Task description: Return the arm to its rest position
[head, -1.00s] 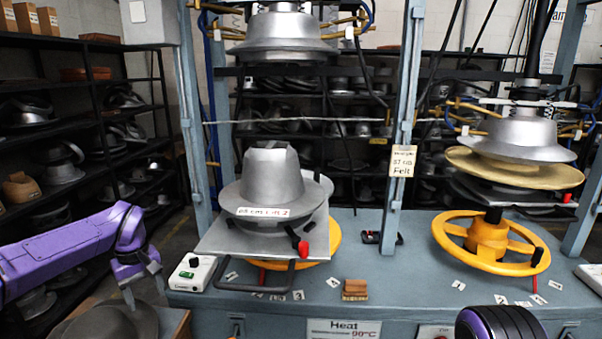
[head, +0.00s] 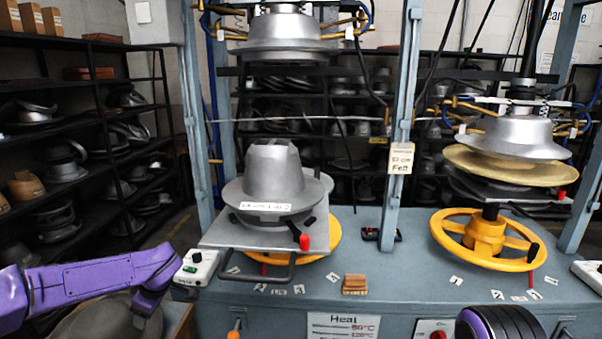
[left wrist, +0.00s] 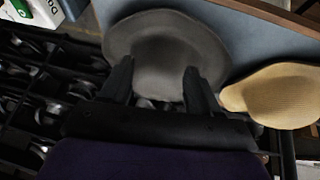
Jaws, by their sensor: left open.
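My left arm comes in from the left in the head view, with its left gripper (head: 146,304) pointing down near the lower left. In the left wrist view the two dark fingers of the gripper (left wrist: 158,78) are apart and nothing shows held between them. A grey felt hat (left wrist: 165,40) lies beyond the fingers; it shows partly behind my arm in the head view (head: 95,322). A tan hat (left wrist: 278,95) lies to its right in the wrist view. My right gripper is not in view.
The left press has a silver hat form (head: 272,180) on its plate, with a red-tipped handle. A white control box (head: 196,268) stands on the bench corner near my left gripper. The right press has a yellow wheel (head: 487,238). Black shelves (head: 80,185) stand at left.

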